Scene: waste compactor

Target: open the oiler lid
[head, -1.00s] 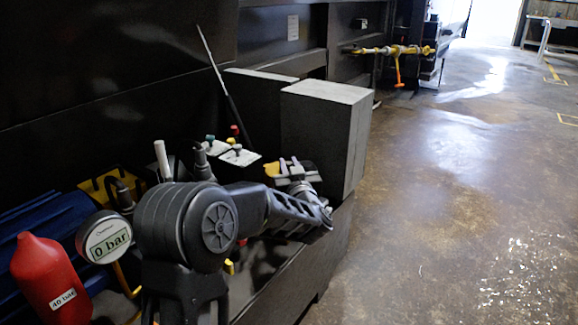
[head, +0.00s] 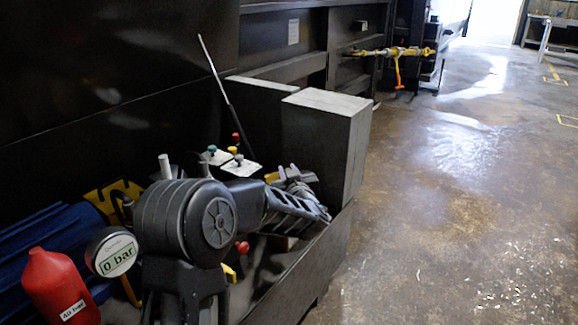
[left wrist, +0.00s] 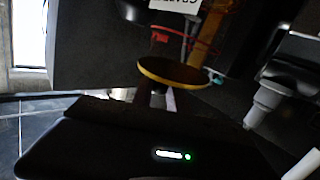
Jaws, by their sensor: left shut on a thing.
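The oiler lid appears to be the round disc with a yellow rim (left wrist: 175,73) in the middle of the left wrist view. My left gripper (left wrist: 158,98) is at its near edge, and its jaws are shut on it. The finger contact is dark and partly hidden. In the head view my left gripper (head: 288,176) is beside the tall grey block, with a bit of yellow (head: 271,178) showing at its left. An amber-brown upright part (left wrist: 213,28) stands behind the disc in the wrist view. The oiler's body is mostly hidden in the head view. My right gripper is not in view.
A tall grey block (head: 325,145) stands close right of the gripper. The floor (head: 460,200) to the right is clear.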

